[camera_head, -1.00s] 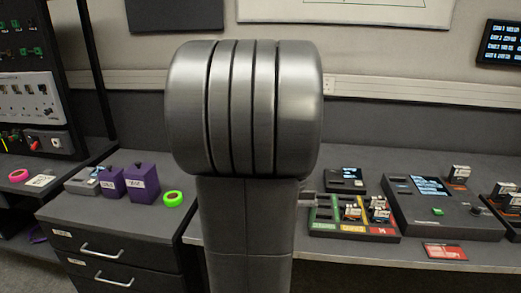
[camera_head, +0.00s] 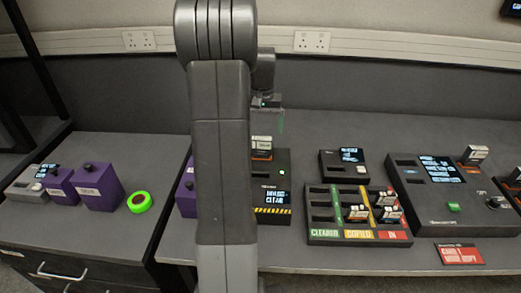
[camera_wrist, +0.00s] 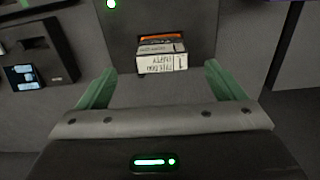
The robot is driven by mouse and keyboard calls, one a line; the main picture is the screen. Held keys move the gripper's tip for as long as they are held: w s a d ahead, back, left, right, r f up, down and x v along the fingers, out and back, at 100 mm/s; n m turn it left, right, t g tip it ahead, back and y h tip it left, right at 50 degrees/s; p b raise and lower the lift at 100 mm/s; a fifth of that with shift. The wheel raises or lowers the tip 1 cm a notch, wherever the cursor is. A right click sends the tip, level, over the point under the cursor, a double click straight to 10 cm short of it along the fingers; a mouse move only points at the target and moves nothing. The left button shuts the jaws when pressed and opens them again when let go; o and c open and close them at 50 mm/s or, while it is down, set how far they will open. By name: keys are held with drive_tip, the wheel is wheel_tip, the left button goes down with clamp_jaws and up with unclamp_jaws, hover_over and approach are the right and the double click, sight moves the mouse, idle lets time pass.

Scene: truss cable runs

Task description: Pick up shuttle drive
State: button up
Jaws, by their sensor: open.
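A small drive with a white label and an orange band (camera_head: 261,147) stands upright in the slot of a dark dock (camera_head: 283,163). The wrist view shows the same drive (camera_wrist: 162,62) from above; the label seems to include "EMPTY". I take it as the shuttle drive, though its name is not clearly readable. My gripper (camera_head: 266,108) is above and behind the drive in the head view. In the wrist view my gripper's green fingers (camera_wrist: 161,70) are spread on either side of the drive, apart from it, with nothing held.
A sorting tray (camera_head: 357,235) marked CLEARED, COPIED and IN holds several drives in its right part. A larger console (camera_head: 437,207) with another drive stands right of it. A red card (camera_head: 459,254) lies in front. Purple boxes (camera_head: 98,184) and a green ring (camera_head: 140,202) are left.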

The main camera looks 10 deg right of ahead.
sight(262, 148)
drive_tip(key=f, duration=1)
drive_tip(key=shift+w+p, duration=0.35)
drive_tip(key=shift+p, duration=0.05)
drive_tip(key=shift+r, duration=0.1)
drive_tip(key=c, duration=1.4)
